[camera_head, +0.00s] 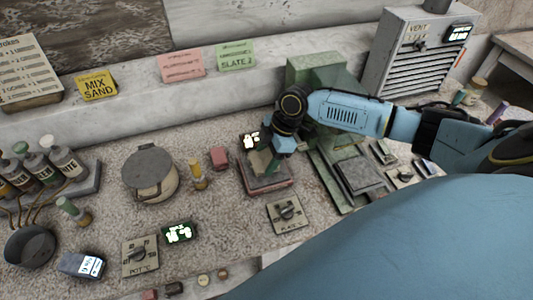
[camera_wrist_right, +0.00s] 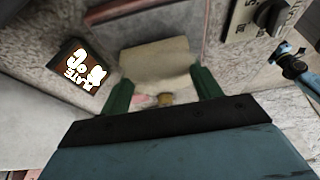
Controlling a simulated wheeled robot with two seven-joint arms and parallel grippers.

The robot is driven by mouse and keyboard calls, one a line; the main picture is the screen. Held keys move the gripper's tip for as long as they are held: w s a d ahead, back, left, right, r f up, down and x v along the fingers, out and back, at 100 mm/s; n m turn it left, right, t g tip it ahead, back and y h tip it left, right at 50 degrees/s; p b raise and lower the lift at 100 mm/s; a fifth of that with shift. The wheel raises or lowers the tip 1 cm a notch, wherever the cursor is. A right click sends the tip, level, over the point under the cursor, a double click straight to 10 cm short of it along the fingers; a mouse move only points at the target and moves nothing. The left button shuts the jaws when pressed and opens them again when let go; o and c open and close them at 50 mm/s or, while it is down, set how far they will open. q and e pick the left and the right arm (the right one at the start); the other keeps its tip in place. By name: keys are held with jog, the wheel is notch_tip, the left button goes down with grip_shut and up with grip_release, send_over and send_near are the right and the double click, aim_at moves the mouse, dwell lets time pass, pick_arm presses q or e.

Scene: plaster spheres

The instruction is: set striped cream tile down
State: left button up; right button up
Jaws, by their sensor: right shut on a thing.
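My right gripper (camera_head: 273,168) reaches down over a low reddish-based stand with a dark grey top (camera_head: 282,181), left of the green machine. In the wrist view its green fingers (camera_wrist_right: 162,95) are shut on a cream tile (camera_wrist_right: 158,62). The tile also shows in the head view (camera_head: 258,161), partly hidden by the gripper. It is over the stand's grey top (camera_wrist_right: 165,22); I cannot tell if it touches. Stripes are not clear. My left gripper is not in view.
A small lit display (camera_head: 251,140) stands close behind the stand, and a dial box (camera_head: 288,213) in front. A red block (camera_head: 219,158), a yellow-based cylinder (camera_head: 198,176) and a lidded pot (camera_head: 151,173) are to the left. The green machine (camera_head: 318,72) is close right.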

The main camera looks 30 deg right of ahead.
jog(key=shift+f+b, duration=0.4)
jog(key=shift+f, duration=0.25)
dwell(0.6)
jog(key=o, duration=1.2)
jog(key=shift+r+p, duration=2.05)
jog(key=shift+p, duration=0.15)
jog(key=shift+f, duration=0.1)
